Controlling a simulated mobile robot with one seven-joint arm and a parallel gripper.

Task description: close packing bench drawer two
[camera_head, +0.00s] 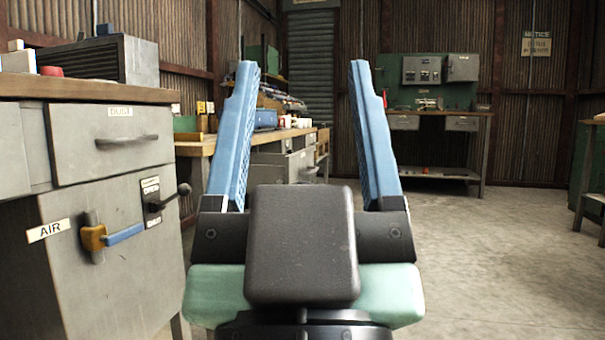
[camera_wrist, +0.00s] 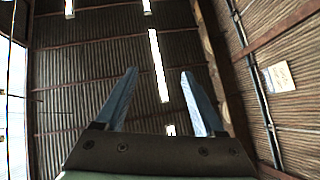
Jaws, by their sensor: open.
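My gripper (camera_head: 303,66) is open and empty, its two blue fingers raised in front of the body camera. In the wrist view my gripper (camera_wrist: 158,72) points up toward the roof, with nothing between the fingers. A wooden-topped bench (camera_head: 208,143) stands beyond it on the left, with grey drawers (camera_head: 301,160) at its far end. The lower one seems to stick out toward the aisle. No label naming the packing bench or drawer two is readable, and my left finger hides part of that bench.
A near grey cabinet (camera_head: 110,260) at left has a labelled drawer (camera_head: 108,140), a lever and a blue-handled valve (camera_head: 105,236). A far workbench (camera_head: 430,112) with two small drawers stands by the back wall. Concrete floor (camera_head: 490,240) is clear at right.

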